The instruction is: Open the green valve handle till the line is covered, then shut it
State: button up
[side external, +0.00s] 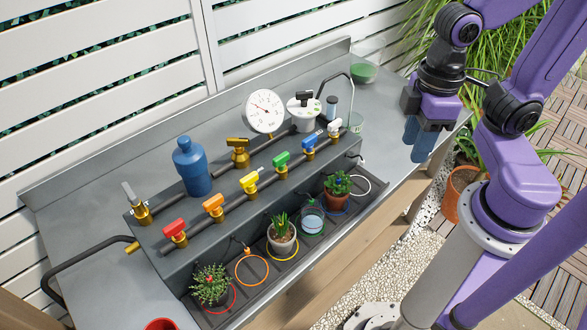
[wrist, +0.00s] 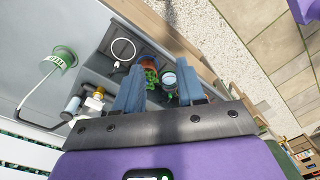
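The green valve handle (side external: 281,160) sits on a brass valve in the row along the pipe, between the yellow and blue handles. Below it, in the bench trough, a clear glass (side external: 312,218) with pale blue contents stands inside a green ring. A line on the glass is too small to make out. The glass also shows between the fingers in the wrist view (wrist: 169,79). My gripper (side external: 420,140) is raised at the bench's right end, well away from the green handle. Its blue fingers are apart and empty (wrist: 160,88). The green handle is not discernible in the wrist view.
Red (side external: 174,229), orange (side external: 213,204), yellow (side external: 250,180), blue (side external: 310,140) and white (side external: 335,127) handles flank the green one. Behind stand a blue bottle (side external: 192,168) and a gauge (side external: 265,111). Potted plants (side external: 337,188) share the trough. A thin curved spout (side external: 340,76) rises near my gripper.

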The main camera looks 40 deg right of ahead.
jog(key=w+a+r+m+y, duration=0.1)
jog(key=w+a+r+m, duration=0.25)
jog(key=w+m, duration=0.75)
jog(key=m+y, duration=0.3)
jog(key=m, duration=1.4)
send_near(281, 156)
jog(key=x, duration=0.8)
jog(key=shift+f, duration=0.25)
grip_shut()
